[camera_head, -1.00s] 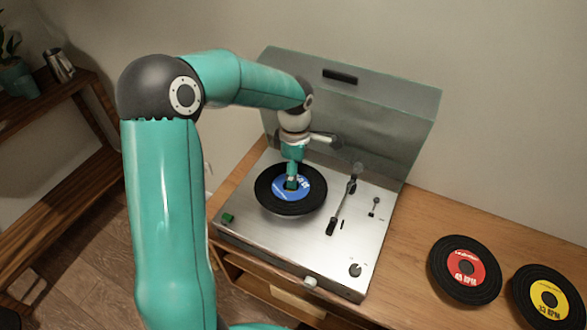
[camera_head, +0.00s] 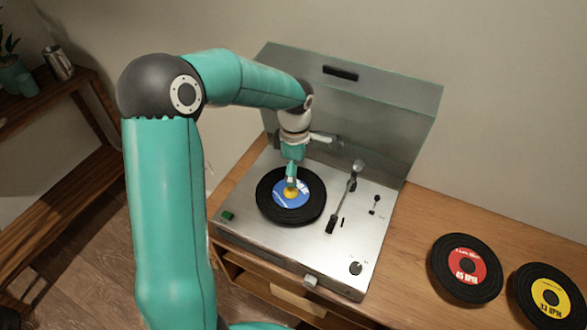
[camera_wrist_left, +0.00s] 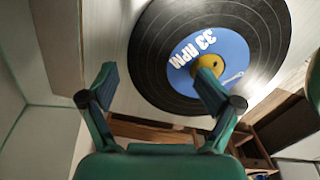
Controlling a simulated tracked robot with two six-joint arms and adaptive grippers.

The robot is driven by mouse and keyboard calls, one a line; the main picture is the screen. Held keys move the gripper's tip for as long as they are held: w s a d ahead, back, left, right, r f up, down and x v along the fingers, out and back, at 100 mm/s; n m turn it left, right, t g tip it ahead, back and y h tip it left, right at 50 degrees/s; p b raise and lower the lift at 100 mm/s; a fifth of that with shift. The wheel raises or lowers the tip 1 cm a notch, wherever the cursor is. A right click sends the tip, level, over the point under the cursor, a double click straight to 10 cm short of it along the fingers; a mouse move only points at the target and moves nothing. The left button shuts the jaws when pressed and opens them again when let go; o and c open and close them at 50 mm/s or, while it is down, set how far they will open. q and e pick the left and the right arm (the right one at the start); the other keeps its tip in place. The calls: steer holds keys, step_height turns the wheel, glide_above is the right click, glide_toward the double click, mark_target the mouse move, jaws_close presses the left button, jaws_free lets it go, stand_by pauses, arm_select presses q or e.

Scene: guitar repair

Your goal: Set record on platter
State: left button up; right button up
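A black record with a blue "33 RPM" label (camera_head: 272,204) lies on the platter of the silver turntable (camera_head: 245,232). Its label (camera_wrist_left: 225,45) and a yellow centre also show in the left wrist view; the platter beneath is hidden by the record. My left gripper (camera_head: 290,180) is just above the label's centre. In the left wrist view its two fingers (camera_wrist_left: 157,82) are spread wide, with nothing between them. The right gripper is not in view.
The tonearm (camera_head: 344,198) stands to the right of the record. The clear lid (camera_head: 370,110) is raised behind. A red-label record (camera_head: 465,290) and a yellow-label record (camera_head: 525,296) lie on the wooden table (camera_head: 425,220) at right.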

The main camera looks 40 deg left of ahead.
arm_select(q)
step_height(320, 180, up, 11)
steer(key=p, duration=0.7)
stand_by(0.4)
stand_by(0.6)
